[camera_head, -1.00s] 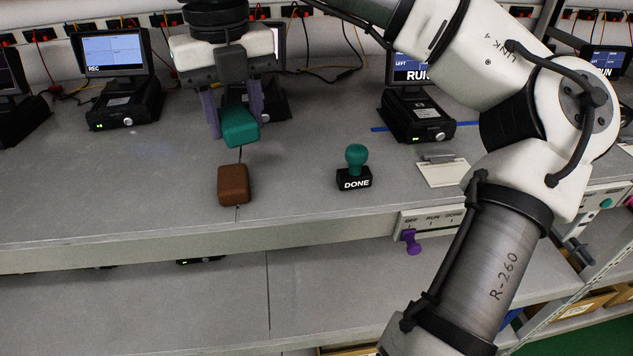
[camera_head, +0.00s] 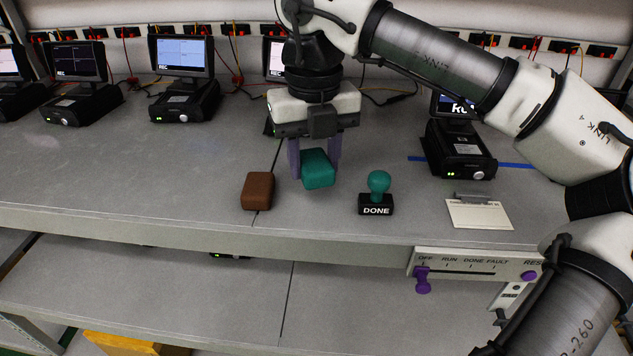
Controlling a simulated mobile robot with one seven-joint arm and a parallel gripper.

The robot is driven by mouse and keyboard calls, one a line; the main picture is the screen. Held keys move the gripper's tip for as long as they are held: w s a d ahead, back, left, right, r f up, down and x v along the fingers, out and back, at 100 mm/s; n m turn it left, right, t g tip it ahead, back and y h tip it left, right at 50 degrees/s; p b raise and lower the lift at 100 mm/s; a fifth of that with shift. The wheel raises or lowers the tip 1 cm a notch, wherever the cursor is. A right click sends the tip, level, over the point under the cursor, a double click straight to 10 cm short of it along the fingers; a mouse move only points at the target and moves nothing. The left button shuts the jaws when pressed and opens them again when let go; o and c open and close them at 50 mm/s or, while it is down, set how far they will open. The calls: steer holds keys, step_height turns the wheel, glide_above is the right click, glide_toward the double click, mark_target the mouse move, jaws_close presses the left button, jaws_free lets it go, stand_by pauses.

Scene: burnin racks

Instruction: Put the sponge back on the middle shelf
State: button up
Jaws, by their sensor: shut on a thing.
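My gripper (camera_head: 315,160) is shut on a teal block (camera_head: 319,170) that looks like the sponge. One purple finger shows on each side of it. The block is over the upper grey shelf (camera_head: 120,180), between a brown block (camera_head: 257,190) on its left and a stamp marked DONE (camera_head: 376,204) on its right. I cannot tell whether its underside touches the shelf. A lower grey shelf (camera_head: 190,300) shows below and is mostly bare.
Small monitors on black units (camera_head: 184,103) stand along the back with cables. At right are another unit (camera_head: 459,150) and a paper card (camera_head: 479,213). A switch panel with purple knobs (camera_head: 422,280) hangs on the front edge. The shelf at left front is clear.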

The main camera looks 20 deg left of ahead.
mark_target(315, 201)
steer(key=shift+f+p, duration=0.35)
steer(key=shift+f, duration=2.25)
steer(key=o, duration=0.9)
steer(key=shift+o, duration=0.2)
step_height(315, 201, up, 12)
steer(key=shift+r+b, duration=0.2)
steer(key=shift+b, duration=0.6)
